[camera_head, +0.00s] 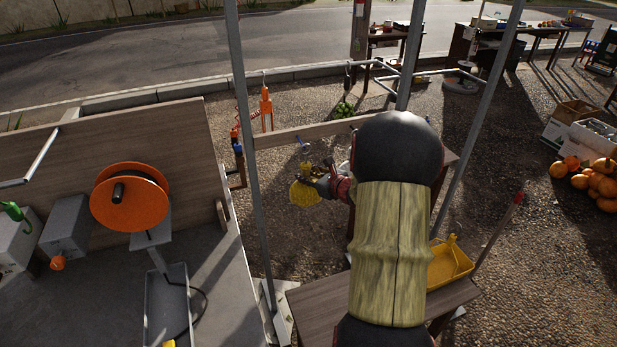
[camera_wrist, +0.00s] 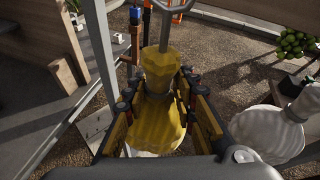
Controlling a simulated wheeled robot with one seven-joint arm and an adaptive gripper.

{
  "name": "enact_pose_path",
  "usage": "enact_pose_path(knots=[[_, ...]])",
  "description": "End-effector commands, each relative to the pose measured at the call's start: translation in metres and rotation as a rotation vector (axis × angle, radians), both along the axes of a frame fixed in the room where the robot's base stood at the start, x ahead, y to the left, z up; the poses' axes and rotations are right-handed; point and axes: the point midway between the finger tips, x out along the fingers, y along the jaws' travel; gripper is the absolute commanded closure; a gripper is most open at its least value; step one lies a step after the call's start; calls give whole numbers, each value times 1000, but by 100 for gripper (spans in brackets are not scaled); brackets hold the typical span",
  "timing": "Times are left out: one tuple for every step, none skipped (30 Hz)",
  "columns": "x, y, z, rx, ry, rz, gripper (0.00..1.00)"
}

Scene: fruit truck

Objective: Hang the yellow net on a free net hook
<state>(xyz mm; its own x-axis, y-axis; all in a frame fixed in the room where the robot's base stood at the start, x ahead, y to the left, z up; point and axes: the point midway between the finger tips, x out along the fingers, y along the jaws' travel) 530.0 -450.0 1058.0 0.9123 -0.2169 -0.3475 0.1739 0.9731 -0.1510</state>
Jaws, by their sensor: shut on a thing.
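The yellow net (camera_wrist: 155,125) is held in my gripper (camera_wrist: 158,90), which is shut around its narrow neck. The full part hangs below the fingers and the gathered top stands above them. In the head view the yellow net (camera_head: 304,194) shows left of my gripper (camera_head: 321,184), below a wooden beam (camera_head: 312,132). A grey metal hook (camera_wrist: 165,35) with a rounded top lies in line with the net's top in the wrist view; I cannot tell whether they touch. My arm hides part of the beam and whatever hangs behind it.
A white net (camera_wrist: 275,128) is close on the right in the wrist view, with a green bunch (camera_wrist: 293,45) beyond it. A metal post (camera_head: 247,140) stands left of my gripper. A yellow tray (camera_head: 448,264) sits on the wooden table (camera_head: 310,305) at right.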

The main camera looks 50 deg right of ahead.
Motion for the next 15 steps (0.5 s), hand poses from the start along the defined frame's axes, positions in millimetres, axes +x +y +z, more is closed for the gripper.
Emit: enact_pose_path(knots=[[3, -2, 3, -3, -3, 0, 100], [4, -3, 3, -3, -3, 0, 100], [6, -4, 2, -2, -3, 0, 100], [7, -5, 2, -2, -3, 0, 100], [9, -5, 2, -2, -3, 0, 100], [10, -6, 2, -2, -3, -1, 100], [12, -7, 2, -2, -3, -1, 100], [13, -8, 2, -2, -3, -1, 100], [15, -9, 2, -2, -3, -1, 100], [16, -9, 2, -2, -3, -1, 100], [17, -10, 2, -2, -3, -1, 100], [19, -11, 1, -2, -2, -1, 100], [20, -12, 1, -2, -2, 0, 100], [22, -13, 1, -2, -3, 0, 100], [24, -14, 2, -2, -3, 0, 100]])
